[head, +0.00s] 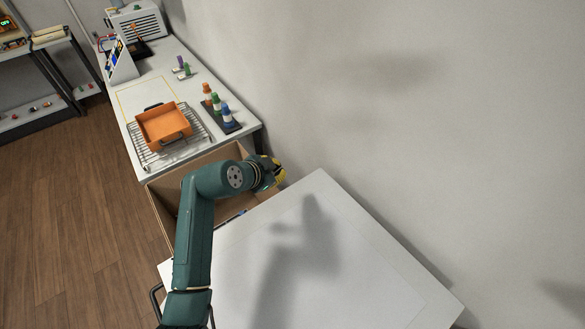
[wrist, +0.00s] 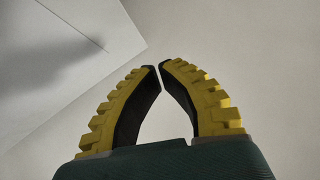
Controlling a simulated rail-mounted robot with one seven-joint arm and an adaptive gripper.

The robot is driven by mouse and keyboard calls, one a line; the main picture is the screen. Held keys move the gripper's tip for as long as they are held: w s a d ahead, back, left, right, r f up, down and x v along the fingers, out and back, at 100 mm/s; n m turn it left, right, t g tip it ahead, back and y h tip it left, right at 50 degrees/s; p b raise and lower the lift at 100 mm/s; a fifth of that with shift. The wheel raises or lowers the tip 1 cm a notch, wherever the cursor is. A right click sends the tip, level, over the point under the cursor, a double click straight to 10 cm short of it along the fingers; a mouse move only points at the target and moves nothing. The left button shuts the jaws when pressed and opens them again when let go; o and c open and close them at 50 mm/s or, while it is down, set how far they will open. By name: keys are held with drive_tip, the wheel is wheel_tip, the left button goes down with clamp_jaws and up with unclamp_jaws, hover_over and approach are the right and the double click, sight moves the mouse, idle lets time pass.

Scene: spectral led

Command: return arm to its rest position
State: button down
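My arm (head: 195,235) is green and rises from the bottom of the head view, bent at the elbow. Its end points right, over the gap between the two tables, close to the wall. My gripper (head: 277,172) shows there as a small yellow shape, partly hidden behind the wrist. In the wrist view my gripper (wrist: 157,66) has two yellow ridged fingers with dark inner pads. Their tips come together almost touching, and nothing is held between them.
A white table (head: 390,285) lies below the arm. An open brown box (head: 165,205) sits in the gap. The far bench holds an orange tray (head: 165,124) on a wire rack (head: 148,158), coloured bottles (head: 217,103) and a grey-white device (head: 138,24). The wall (head: 450,120) is close on the right.

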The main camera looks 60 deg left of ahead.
drive_tip(key=shift+s+r, duration=0.2)
drive_tip(key=shift+s, duration=0.05)
